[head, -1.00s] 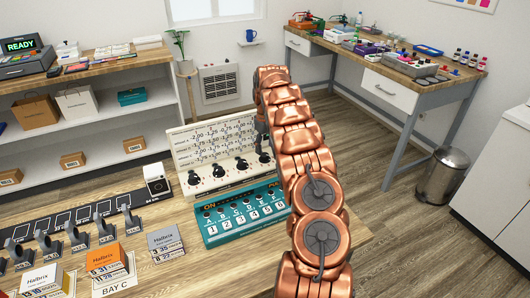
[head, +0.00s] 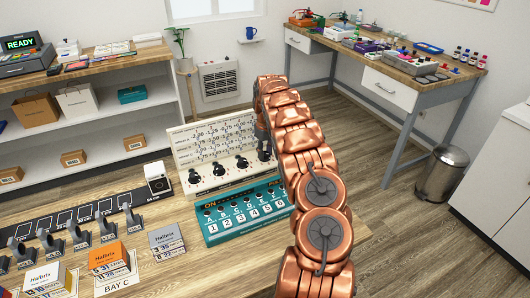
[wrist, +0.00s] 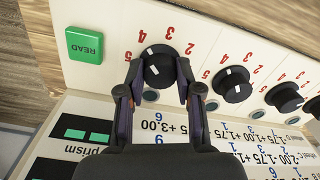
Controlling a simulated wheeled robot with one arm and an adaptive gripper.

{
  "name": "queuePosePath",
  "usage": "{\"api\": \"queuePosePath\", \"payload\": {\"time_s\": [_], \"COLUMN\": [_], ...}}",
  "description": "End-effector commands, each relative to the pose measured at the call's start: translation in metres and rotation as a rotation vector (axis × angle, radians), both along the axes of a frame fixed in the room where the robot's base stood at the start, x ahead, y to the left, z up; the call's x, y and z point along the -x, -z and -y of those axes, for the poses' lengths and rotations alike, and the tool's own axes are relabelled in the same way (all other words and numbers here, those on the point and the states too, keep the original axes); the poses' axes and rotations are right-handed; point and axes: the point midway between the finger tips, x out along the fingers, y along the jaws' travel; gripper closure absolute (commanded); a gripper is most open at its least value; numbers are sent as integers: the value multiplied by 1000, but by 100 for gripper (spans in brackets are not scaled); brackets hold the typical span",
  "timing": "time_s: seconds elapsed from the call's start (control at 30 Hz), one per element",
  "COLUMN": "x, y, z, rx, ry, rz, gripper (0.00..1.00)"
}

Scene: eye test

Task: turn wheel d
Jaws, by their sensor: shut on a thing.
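The white panel (head: 205,145) carries a row of black wheels under a printed chart. My gripper (wrist: 155,75) is shut on the end wheel (wrist: 158,62), with one finger on each side of it. This wheel is beside the green READ button (wrist: 85,44) in the wrist view and has red numbers around it. Its white mark points roughly towards the 4. In the head view it is the rightmost wheel, mostly hidden by my gripper (head: 263,140). I cannot read a letter d on it. The neighbouring wheel (wrist: 232,85) stands free.
A teal switch box (head: 245,212) stands just in front of the panel. A white-topped black device (head: 158,179) is to its left. Orange (head: 108,257) and grey (head: 166,238) Halbrix boxes are at the front left. Bare wood lies between them and the teal box.

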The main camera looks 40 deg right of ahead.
Motion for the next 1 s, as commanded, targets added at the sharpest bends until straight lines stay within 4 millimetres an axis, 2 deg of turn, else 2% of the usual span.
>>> {"api": "queuePosePath", "payload": {"time_s": [0.03, 0.13, 0.47, 0.67, 1.0], "x": [0, 0, 0, -1, -1], "y": [0, 0, 1, 4, 4], "z": [0, 0, -1, -2, -3], "rx": [0, -1, -1, -1, -3], "ry": [0, 0, 48, 156, 432], "rz": [0, 0, 0, -1, -1], "gripper": [90, 100, 100, 100, 100]}}
